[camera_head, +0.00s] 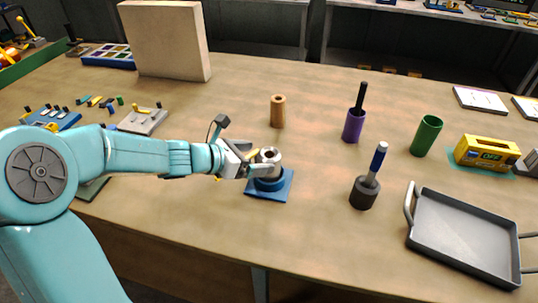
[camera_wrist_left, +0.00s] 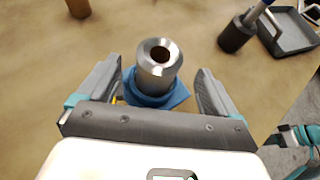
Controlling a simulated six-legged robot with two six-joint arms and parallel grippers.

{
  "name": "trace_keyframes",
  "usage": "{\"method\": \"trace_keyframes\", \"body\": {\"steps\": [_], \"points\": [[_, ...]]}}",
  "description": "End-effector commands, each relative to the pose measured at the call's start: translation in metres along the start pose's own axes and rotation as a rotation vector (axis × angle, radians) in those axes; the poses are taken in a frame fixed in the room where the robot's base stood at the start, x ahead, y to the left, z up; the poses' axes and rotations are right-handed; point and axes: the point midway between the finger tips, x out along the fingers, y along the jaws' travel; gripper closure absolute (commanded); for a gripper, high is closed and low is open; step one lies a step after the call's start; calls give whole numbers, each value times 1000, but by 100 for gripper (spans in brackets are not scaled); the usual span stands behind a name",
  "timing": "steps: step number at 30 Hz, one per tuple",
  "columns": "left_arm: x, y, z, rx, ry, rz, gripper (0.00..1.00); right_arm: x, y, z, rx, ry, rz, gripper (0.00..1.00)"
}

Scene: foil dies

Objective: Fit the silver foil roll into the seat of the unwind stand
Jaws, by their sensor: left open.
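The silver foil roll (camera_head: 269,157) is a short metal cylinder with a dark bore. It stands upright, or nearly so, at the blue unwind stand (camera_head: 284,194), which has a square base and a round seat. In the left wrist view the roll (camera_wrist_left: 159,66) rises above the blue stand (camera_wrist_left: 180,95). Its lower end is hidden there, so I cannot tell how deep it sits. My left gripper (camera_head: 254,165) is open, its fingers on either side of the roll. In the left wrist view gaps show between fingers and roll.
A tan cylinder (camera_head: 278,111) stands behind the stand. To the right are a dark holder (camera_head: 364,193) with a blue-handled tool, a purple cup (camera_head: 353,126), a green cup (camera_head: 426,136) and a grey tray (camera_head: 466,236). Bare table lies between them.

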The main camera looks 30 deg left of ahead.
Motion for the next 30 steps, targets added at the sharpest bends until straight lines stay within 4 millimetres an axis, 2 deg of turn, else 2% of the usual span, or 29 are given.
{"method": "trace_keyframes", "body": {"steps": [1,3,9,30], "points": [[-13,1,1,0,0,5,7,-2,-1,0,0,0,0,57],[-25,1,1,0,0,4,7,-3,-1,0,0,0,0,57],[-45,0,0,-1,0,1,7,-5,-2,0,0,0,0,57],[-46,0,0,0,1,-1,7,-5,-2,0,0,0,0,57]]}}
